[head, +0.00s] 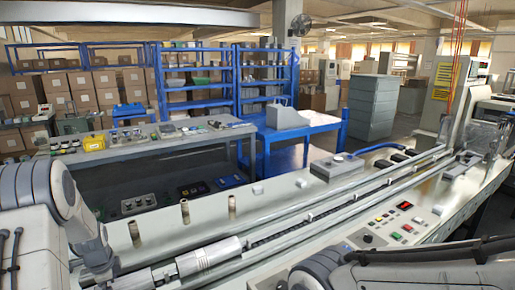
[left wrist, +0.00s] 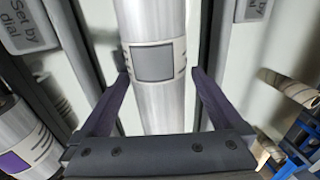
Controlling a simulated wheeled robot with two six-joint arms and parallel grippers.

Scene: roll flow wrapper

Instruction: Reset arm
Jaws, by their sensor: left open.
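In the left wrist view my left gripper (left wrist: 160,76) is open, its two dark fingers spread with a gap on both sides of a silver cylinder (left wrist: 152,100). The cylinder carries a grey square label. I cannot tell how far beneath the fingertips it lies. Another silver cylinder with a purple label (left wrist: 25,148) shows at the lower left. In the head view my left arm (head: 60,205) comes in at the left and bends down to the machine, its fingers not clearly visible. Silver cylinders (head: 212,256) lie along the machine there. My right arm (head: 390,272) crosses the bottom right, its gripper outside the view.
The long machine has guide rails (head: 340,196) running to the far right and a button panel (head: 395,228). Small upright posts (head: 184,211) stand on its left part. Behind are a grey workbench (head: 160,143), a blue table (head: 330,122) and shelves with boxes.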

